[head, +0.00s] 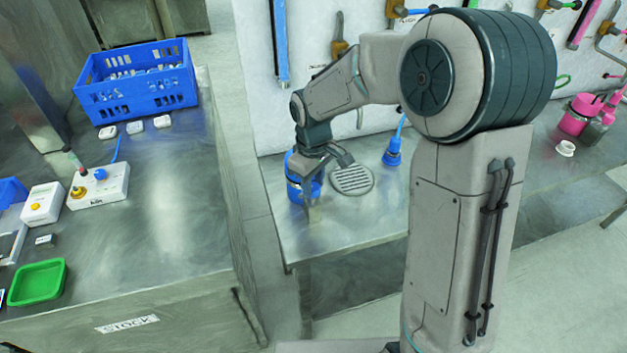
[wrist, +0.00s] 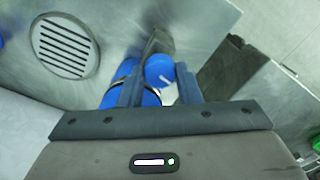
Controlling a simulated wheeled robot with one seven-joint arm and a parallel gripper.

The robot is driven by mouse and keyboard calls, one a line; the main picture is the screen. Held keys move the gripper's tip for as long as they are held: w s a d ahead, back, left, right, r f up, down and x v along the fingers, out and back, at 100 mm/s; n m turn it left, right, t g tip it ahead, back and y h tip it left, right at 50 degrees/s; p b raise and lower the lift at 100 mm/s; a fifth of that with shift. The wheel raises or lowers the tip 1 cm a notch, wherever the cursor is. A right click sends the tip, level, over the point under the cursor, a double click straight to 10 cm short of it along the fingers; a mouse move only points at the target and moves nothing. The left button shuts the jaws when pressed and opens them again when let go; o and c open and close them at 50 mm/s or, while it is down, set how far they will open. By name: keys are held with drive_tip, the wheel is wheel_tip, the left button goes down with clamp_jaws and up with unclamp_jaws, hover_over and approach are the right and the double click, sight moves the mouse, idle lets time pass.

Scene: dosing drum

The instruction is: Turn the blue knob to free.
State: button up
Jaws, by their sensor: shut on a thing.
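My gripper (wrist: 158,78) is at a blue drum (wrist: 115,97) on the steel bench, with its fingers either side of a round blue knob (wrist: 159,68) and shut on it. A small white mark shows beside the knob; I cannot read the knob's setting. In the head view my gripper (head: 312,203) reaches down at the front of the blue drum (head: 293,188), and hides the knob there. Another small blue knob (head: 100,174) sits on a white control box (head: 98,187) on the left table, away from my gripper.
A round drain grate (head: 352,179) lies right of the drum, with a blue fitting (head: 392,156) beyond it. A tool board stands behind. The left table holds a blue crate (head: 138,82) and green tray (head: 37,283). A floor gap separates table and bench.

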sight(313, 186)
drive_tip(key=shift+r+n, duration=0.1)
drive_tip(key=shift+n, duration=1)
drive_tip(key=shift+w, duration=0.1)
drive_tip(key=o, duration=1)
drive_tip(key=shift+c, duration=0.2)
wheel_tip(313, 186, up, 14)
drive_tip(key=shift+b, duration=0.35)
